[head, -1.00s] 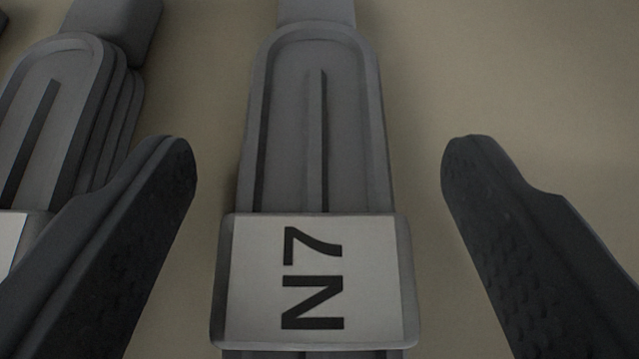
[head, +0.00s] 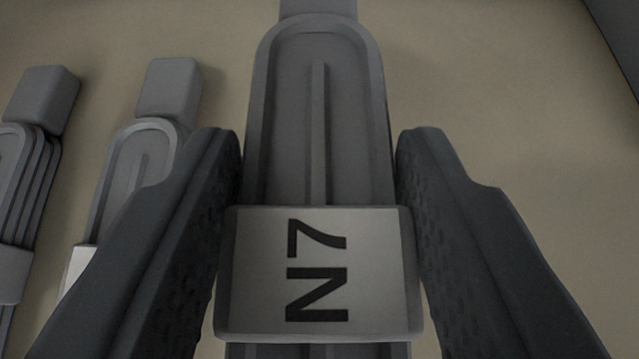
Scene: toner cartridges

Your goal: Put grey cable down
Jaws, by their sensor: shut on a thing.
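The grey cable (head: 350,130) is a bundled loop with a white label band (head: 265,270) that reads N7, in the middle of the head view. My gripper (head: 318,165) is shut on it, one dark finger at each side of the bundle near the label. The cable appears raised above the beige surface (head: 470,90), larger in view than the bundles to its left. Its lower end runs out of the bottom of the frame.
Two similar grey bundles lie to the left on the beige surface, one close to the left finger (head: 130,165) and one at the left edge (head: 25,180). A dark edge (head: 620,35) shows at the top right. The surface to the right is bare.

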